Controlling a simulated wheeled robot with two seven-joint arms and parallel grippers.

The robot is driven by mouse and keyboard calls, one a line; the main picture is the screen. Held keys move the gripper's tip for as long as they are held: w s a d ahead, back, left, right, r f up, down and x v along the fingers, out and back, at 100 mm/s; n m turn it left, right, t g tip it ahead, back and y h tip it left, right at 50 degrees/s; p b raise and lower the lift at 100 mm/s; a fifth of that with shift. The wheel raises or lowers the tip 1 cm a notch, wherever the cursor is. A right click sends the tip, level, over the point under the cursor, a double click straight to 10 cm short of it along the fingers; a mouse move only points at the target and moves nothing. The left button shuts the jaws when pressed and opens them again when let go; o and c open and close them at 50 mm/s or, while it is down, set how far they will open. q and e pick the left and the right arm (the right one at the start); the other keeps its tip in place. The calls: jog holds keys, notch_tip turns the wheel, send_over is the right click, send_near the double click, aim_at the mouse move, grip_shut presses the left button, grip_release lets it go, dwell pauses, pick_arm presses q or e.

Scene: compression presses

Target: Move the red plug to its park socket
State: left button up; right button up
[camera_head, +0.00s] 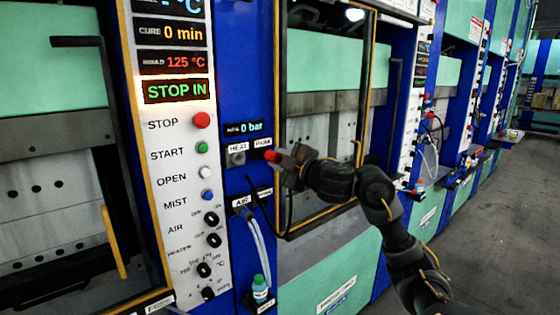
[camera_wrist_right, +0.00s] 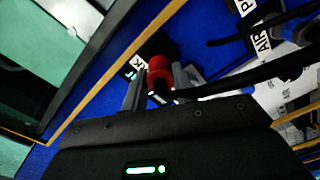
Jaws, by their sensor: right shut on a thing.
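The red plug (camera_head: 271,156) is between the fingers of my right gripper (camera_head: 279,158), which is shut on it. It is at the blue panel just below the PARK label (camera_head: 263,142). In the right wrist view the red plug (camera_wrist_right: 161,70) sits between the two grey fingers, with a black cable (camera_wrist_right: 235,82) running off to the right. The park socket is hidden behind the plug and gripper, so I cannot tell whether the plug is seated. The grey HEAT socket (camera_head: 237,159) is to the left, with no plug in it. My left gripper is not in view.
A control panel with a red STOP button (camera_head: 201,120) and knobs is to the left. Below are the AIR fitting with pale hoses (camera_head: 258,240) and a small bottle (camera_head: 261,289). A yellow-edged press door frame (camera_head: 279,100) stands close to the right. Open floor lies further right.

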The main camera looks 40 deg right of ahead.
jog(key=shift+w, duration=1.25)
jog(key=o, duration=1.1)
jog(key=s+b, duration=0.2)
jog(key=s, duration=0.8)
jog(key=shift+s, duration=0.35)
jog(key=shift+a, duration=0.1)
